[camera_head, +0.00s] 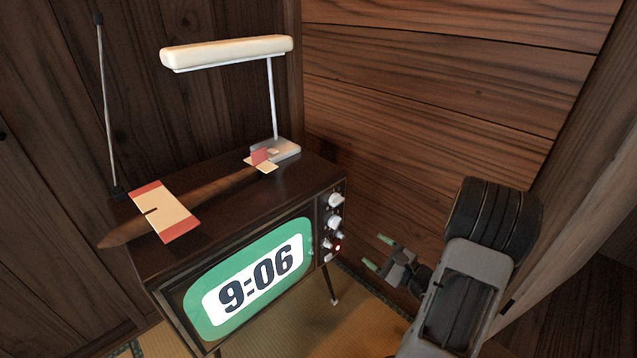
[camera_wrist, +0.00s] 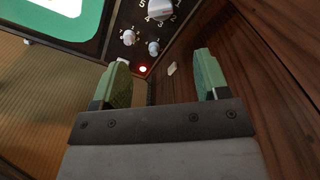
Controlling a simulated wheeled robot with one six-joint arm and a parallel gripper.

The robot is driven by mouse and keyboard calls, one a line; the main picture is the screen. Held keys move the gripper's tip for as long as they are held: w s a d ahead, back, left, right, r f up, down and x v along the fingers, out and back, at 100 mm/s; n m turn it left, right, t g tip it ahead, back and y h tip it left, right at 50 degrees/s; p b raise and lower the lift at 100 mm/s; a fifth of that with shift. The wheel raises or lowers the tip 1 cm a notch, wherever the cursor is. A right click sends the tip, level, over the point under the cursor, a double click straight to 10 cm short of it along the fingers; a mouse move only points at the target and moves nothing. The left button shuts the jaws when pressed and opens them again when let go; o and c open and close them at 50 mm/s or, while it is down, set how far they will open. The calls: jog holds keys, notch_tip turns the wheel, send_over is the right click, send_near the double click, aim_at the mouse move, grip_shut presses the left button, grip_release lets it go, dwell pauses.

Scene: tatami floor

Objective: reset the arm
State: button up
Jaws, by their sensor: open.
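My gripper (camera_head: 378,252) is at the right of the television in the head view, in front of its knob panel and apart from it. Its two green-tipped fingers are spread with nothing between them. In the wrist view the open gripper (camera_wrist: 163,80) points toward the lower part of the knob panel (camera_wrist: 135,30), where a small red light (camera_wrist: 143,69) glows. My arm is bent and comes in from the lower right of the head view.
The television (camera_head: 170,292) shows 9:06 on a green screen. On its top are a toy plane (camera_head: 205,200), a lamp (camera_head: 228,52) and an antenna (camera_head: 106,100). A wooden wall (camera_head: 430,110) stands close behind and to the right. Tatami floor (camera_head: 365,315) shows below.

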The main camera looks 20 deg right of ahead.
jog(key=s+a+r+n+g+y+p, duration=0.1)
jog(key=s+a+r+n+g+p, duration=0.2)
jog(key=a+r+n+g+p, duration=0.6)
jog(key=s+a+r+n+g+y+p, duration=0.1)
jog(key=s+a+r+n+g+p, duration=0.3)
jog(key=a+r+p, duration=0.85)
jog(key=s+d+r+n+h+p, duration=0.1)
jog(key=d+r+n+h+p, duration=0.1)
jog(key=r+n+h+p, duration=0.2)
jog(key=s+d+r+n+h+p, duration=0.1)
jog(key=r+n+h+p, duration=0.4)
jog(key=r+p, duration=0.5)
notch_tip(320, 180, up, 10)
jog(key=shift+s+d+f+n, duration=0.1)
jog(key=shift+s+d+n, duration=0.35)
jog(key=shift+d, duration=0.45)
